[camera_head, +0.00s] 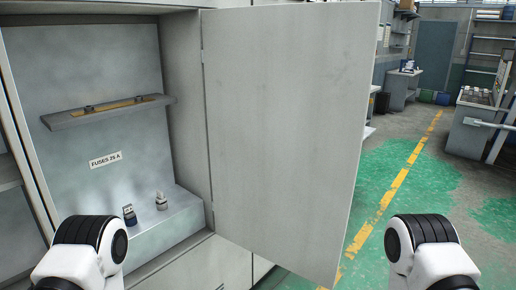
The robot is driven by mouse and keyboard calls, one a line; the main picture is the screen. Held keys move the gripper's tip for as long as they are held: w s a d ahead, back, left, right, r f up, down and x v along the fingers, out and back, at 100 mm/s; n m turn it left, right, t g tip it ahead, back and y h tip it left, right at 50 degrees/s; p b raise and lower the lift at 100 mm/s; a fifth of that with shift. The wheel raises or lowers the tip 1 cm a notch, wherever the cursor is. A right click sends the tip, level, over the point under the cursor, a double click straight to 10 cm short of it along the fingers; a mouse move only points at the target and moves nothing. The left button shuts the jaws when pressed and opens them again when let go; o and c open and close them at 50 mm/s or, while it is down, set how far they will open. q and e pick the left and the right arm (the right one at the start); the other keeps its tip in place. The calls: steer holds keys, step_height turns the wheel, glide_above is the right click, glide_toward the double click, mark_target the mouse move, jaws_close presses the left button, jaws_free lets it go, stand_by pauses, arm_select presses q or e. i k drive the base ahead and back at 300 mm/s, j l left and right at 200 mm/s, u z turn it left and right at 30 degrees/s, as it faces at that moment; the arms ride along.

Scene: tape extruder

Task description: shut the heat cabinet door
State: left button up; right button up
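The cabinet door (284,130) is a large pale grey panel. It stands open, hinged along its left edge, and swings out toward the right and toward me. The cabinet (85,70) is open at the left, with its grey inside showing. Parts of my two white and black arms show at the bottom: the left in front of the cabinet's lower part, the right to the right of the door. Neither arm is seen touching the door. Both grippers are outside the picture.
Inside the cabinet are a shelf (108,112) with a fuse strip, a label reading FUSES 25 A (105,159), and two small items (129,214) on a ledge. Green floor with a yellow line (401,181) lies open at the right. A grey bench (470,125) stands far right.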

mark_target(288, 85)
steer(key=i+l+u, duration=0.25)
steer(key=l+u, duration=0.2)
steer(key=l, duration=0.35)
steer(key=i+l+u, duration=0.15)
steer(key=l+u, duration=0.35)
steer(key=l, duration=0.35)
steer(key=l+u, duration=0.45)
steer(key=l, duration=0.4)
steer(key=i+l+u, duration=0.4)
steer(key=l, duration=0.25)
steer(key=i+l+u, duration=0.15)
steer(key=l, duration=0.25)
steer(key=i+l+u, duration=0.2)
steer(key=l, duration=0.2)
